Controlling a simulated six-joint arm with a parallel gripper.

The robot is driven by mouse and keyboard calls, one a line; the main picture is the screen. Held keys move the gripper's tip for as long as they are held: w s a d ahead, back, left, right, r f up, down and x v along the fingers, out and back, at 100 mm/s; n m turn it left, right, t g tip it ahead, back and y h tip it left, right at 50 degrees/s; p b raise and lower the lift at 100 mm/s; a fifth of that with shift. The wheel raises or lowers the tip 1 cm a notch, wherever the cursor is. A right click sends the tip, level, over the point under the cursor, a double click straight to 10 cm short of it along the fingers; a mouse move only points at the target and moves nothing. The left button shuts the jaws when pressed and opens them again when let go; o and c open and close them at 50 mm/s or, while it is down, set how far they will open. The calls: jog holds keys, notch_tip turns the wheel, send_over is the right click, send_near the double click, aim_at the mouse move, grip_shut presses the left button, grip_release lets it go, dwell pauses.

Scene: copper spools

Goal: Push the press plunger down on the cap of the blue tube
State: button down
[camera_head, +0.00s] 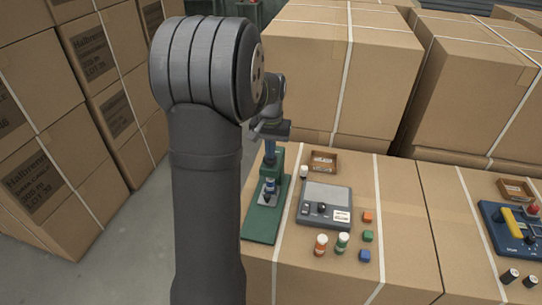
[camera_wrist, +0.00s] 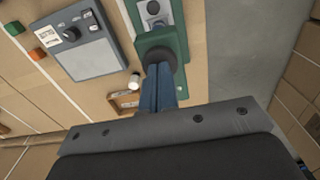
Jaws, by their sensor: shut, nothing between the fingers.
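A green press (camera_head: 257,228) stands at the left side of the carton top, and its green frame also shows in the wrist view (camera_wrist: 178,22). A small blue tube (camera_head: 270,185) sits low in the press in the head view; its cap is too small to make out. My gripper (camera_wrist: 158,68) is shut, with its blue fingers together and nothing between them. In the wrist view the fingertips overlap a dark round plunger knob (camera_wrist: 171,56) on the press; I cannot tell whether they touch it. In the head view my gripper (camera_head: 271,153) is above the press, pointing down.
Right of the press are a grey device (camera_head: 326,192), a small white-topped bottle (camera_head: 304,171) and a brown tray (camera_head: 323,162). Tall cartons (camera_head: 345,60) stand behind.

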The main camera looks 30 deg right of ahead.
jog(key=shift+f, duration=0.1)
notch_tip(320, 180, up, 8)
jog(key=shift+f, duration=0.25)
dwell(0.7)
jog(key=shift+f, duration=0.1)
dwell(0.4)
